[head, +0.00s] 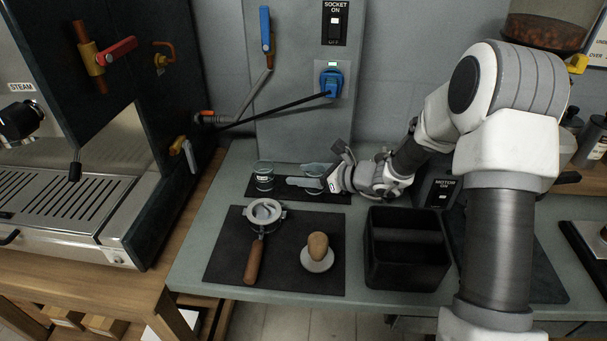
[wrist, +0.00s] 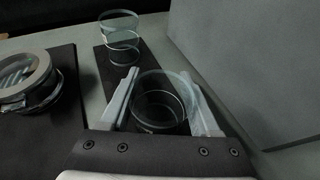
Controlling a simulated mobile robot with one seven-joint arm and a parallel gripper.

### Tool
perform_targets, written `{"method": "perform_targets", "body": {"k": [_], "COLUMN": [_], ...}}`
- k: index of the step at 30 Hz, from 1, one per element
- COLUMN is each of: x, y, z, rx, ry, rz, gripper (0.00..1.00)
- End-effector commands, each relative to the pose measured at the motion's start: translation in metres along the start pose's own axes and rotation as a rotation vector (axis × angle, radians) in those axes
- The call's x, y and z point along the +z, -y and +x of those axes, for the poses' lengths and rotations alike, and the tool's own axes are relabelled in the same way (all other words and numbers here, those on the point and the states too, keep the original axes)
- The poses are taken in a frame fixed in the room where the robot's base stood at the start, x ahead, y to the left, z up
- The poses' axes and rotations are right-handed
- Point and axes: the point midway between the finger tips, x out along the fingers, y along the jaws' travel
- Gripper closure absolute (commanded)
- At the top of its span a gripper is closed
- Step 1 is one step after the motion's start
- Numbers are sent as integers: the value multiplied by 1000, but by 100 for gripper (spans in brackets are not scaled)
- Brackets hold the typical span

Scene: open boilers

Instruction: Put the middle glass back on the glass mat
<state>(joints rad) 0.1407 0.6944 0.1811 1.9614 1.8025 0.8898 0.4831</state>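The glass mat (head: 285,195) is a dark strip at the back of the counter; it also shows in the wrist view (wrist: 112,88). A clear glass (head: 264,172) stands at its left end, and shows beyond my fingers in the wrist view (wrist: 119,45). My gripper (head: 308,178) reaches in from the right, low over the mat's right part. Its two grey fingers (wrist: 160,98) lie on both sides of a second clear glass, the middle glass (wrist: 160,112), and look closed against its wall. The glass is upright; whether its base touches the mat is unclear.
In front lies a dark mat (head: 222,262) with a portafilter (head: 265,212) and a wooden-handled tamper (head: 317,245). A black knock box (head: 405,272) stands at right. A grey wall panel rises close behind. The coffee machine (head: 90,215) is at left.

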Motion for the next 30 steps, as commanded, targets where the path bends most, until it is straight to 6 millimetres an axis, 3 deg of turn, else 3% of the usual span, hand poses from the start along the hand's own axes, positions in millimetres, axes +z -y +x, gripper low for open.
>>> {"method": "perform_targets", "body": {"k": [1,4,16,30], "x": [1,1,6,5], "y": [0,0,0,1], "z": [0,0,-4,-99], "rx": [0,0,-1,-4], "ry": [0,0,0,-1], "rz": [0,0,0,1], "gripper": [26,10,10,10]}}
